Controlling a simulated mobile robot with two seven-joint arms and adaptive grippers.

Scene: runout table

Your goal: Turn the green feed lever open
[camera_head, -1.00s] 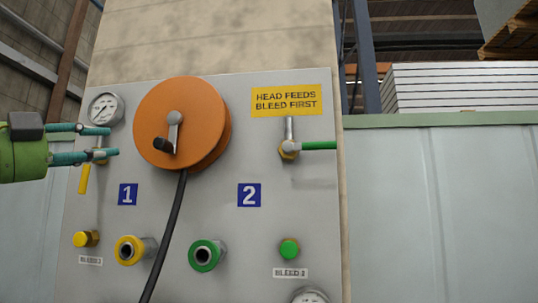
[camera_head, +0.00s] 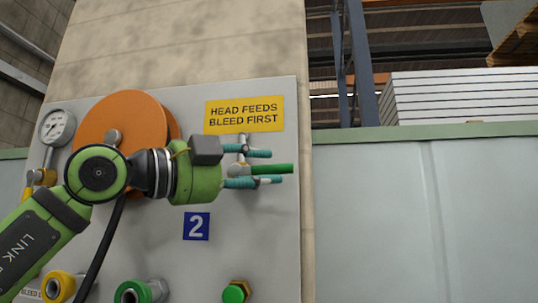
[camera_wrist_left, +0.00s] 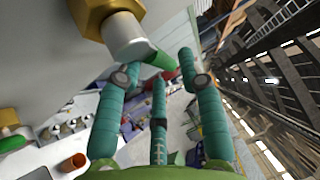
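The green feed lever (camera_head: 274,169) points to the right from its valve on the panel, under the yellow sign. My left gripper (camera_head: 268,166) is open, with one teal finger above the lever and another below it. In the left wrist view, the green lever (camera_wrist_left: 158,58) comes off a grey and brass fitting (camera_wrist_left: 122,35) and reaches between the spread fingertips of the gripper (camera_wrist_left: 160,62). I see no clear contact. My right gripper is in neither view.
The yellow sign (camera_head: 244,114) sits just above the gripper. The orange reel (camera_head: 125,120) with a black hose (camera_head: 98,250) is partly behind my left arm. Blue plate 2 (camera_head: 196,226) and a green-capped bleed fitting (camera_head: 236,292) lie below. Right of the panel is a pale wall (camera_head: 400,210).

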